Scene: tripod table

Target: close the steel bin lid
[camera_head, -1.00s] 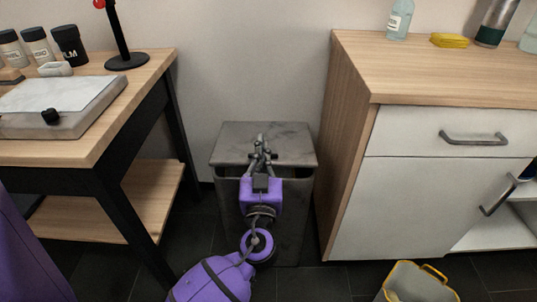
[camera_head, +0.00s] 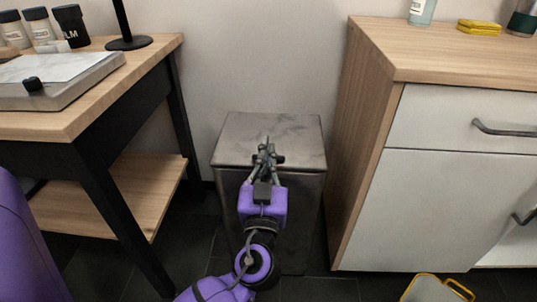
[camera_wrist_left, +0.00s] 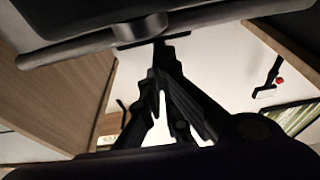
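The steel bin (camera_head: 299,215) stands on the floor between the wooden table and the white cabinet. Its grey lid (camera_head: 240,133) lies flat across the top, and no gap shows along the visible front edge. My left gripper (camera_head: 265,147) is over the front part of the lid. Its fingers come together at the tips, with nothing seen between them; they also show in the left wrist view (camera_wrist_left: 160,48). I cannot tell whether they touch the lid. My left forearm hides part of the bin's front. My right gripper is not in view.
The wooden table (camera_head: 150,62) at left holds jars, a flat device and a black stand. The wood-topped white cabinet (camera_head: 440,205) is close on the bin's right. A yellow-rimmed container (camera_head: 430,290) stands on the floor at lower right.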

